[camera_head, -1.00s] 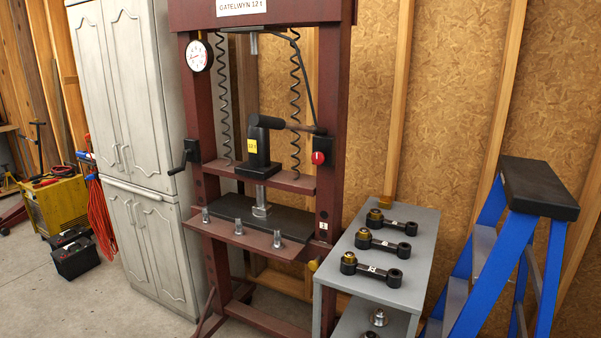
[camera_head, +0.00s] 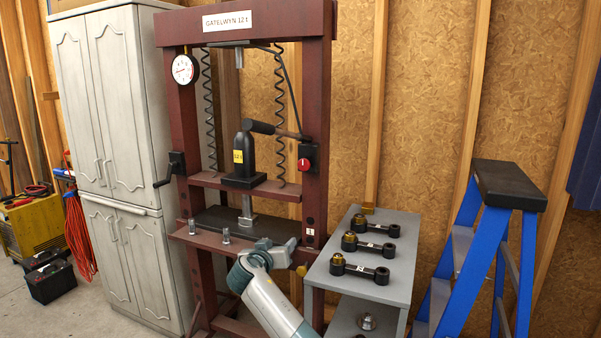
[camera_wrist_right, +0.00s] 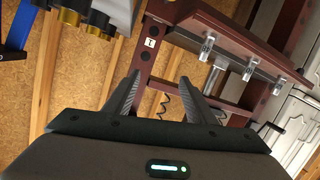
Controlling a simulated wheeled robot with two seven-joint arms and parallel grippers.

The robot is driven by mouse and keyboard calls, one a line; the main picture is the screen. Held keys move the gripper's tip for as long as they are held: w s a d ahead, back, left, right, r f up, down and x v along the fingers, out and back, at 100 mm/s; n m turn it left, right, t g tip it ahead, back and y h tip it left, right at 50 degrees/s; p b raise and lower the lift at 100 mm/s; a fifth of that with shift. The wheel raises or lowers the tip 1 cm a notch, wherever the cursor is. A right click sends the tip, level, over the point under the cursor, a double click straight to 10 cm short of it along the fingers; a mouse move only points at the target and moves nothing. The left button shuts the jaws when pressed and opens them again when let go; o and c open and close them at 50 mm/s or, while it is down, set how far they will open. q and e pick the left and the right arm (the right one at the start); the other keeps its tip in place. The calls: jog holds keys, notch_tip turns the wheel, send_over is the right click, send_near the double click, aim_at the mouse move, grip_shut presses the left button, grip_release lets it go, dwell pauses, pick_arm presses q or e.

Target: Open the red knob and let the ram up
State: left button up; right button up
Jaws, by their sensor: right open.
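The red knob (camera_head: 303,164) sits on a black block on the right upright of the dark red press (camera_head: 321,120). The black jack (camera_head: 243,160) with a yellow label stands on the press's middle crossbar. The silver ram (camera_head: 247,206) extends below that crossbar, down to the black plate on the bed. My right gripper (camera_head: 288,245) is in front of the bed's right end, below the knob and apart from it. Its two fingers are spread and empty in the right wrist view (camera_wrist_right: 160,88). The knob cannot be made out there. My left gripper is not in view.
A grey shelf (camera_head: 345,240) with several black links and brass parts stands right of the press. A blue stepladder (camera_head: 480,240) stands farther right. A crank handle (camera_head: 163,178) projects from the left upright. A grey cabinet (camera_head: 125,130) is on the left.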

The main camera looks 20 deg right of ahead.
pick_arm(q)
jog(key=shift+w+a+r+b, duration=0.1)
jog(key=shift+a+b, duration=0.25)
jog(key=shift+b, duration=0.05)
pick_arm(e)
notch_tip(320, 180, up, 19)
jog(key=s+m+t+h, duration=0.1)
jog(key=m+h, duration=0.2)
jog(key=m, duration=0.1)
jog(key=shift+s+a+r+h, duration=0.2)
jog(key=shift+a+h, duration=0.05)
jog(key=shift+h, duration=0.05)
